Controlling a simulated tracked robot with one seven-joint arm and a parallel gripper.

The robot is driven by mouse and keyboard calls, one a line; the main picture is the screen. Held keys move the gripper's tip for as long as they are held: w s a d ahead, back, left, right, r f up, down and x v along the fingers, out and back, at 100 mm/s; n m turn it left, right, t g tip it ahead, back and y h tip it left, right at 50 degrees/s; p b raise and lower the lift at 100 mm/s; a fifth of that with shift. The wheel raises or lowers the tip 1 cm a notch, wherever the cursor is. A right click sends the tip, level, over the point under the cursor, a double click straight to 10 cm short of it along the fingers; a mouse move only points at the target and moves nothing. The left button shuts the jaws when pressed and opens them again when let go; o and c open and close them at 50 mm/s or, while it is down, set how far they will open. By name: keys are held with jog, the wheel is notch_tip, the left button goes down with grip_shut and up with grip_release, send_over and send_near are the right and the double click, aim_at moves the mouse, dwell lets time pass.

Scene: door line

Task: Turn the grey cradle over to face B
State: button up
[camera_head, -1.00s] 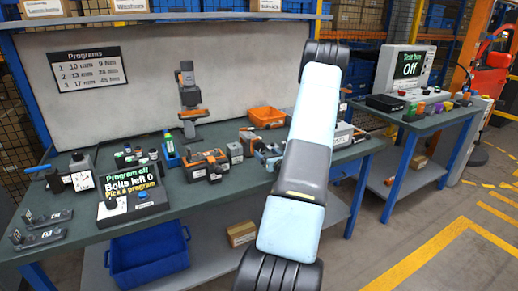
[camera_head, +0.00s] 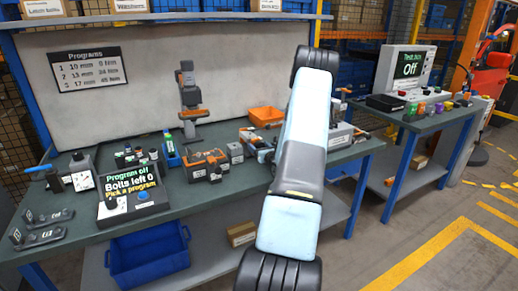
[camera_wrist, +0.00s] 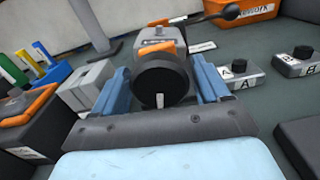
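The grey cradle (camera_wrist: 158,34) stands on the bench, with an orange part and a round black knob (camera_wrist: 161,80) facing me in the wrist view. The knob has a white mark at its lower edge. My gripper (camera_wrist: 164,88) has its two blue fingers apart, one on each side of the knob. I cannot tell if either finger touches it. In the head view the cradle (camera_head: 256,142) shows only in part left of my arm, which hides my gripper. Small blocks marked A (camera_wrist: 239,78) and B (camera_wrist: 298,63) sit right of the cradle.
A grey box (camera_wrist: 86,86) and an orange-and-black tool (camera_head: 205,165) stand close left of the cradle. An orange bin (camera_head: 266,116) is behind it. The program panel (camera_head: 132,190) is at the bench's left. The test box (camera_head: 407,68) reads Off.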

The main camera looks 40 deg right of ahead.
jog(key=c, duration=0.8)
jog(key=shift+n, duration=1.6)
jog(key=o, duration=1)
jog(key=v, duration=1.4)
jog(key=shift+d+f, duration=0.1)
jog(key=shift+w, duration=0.1)
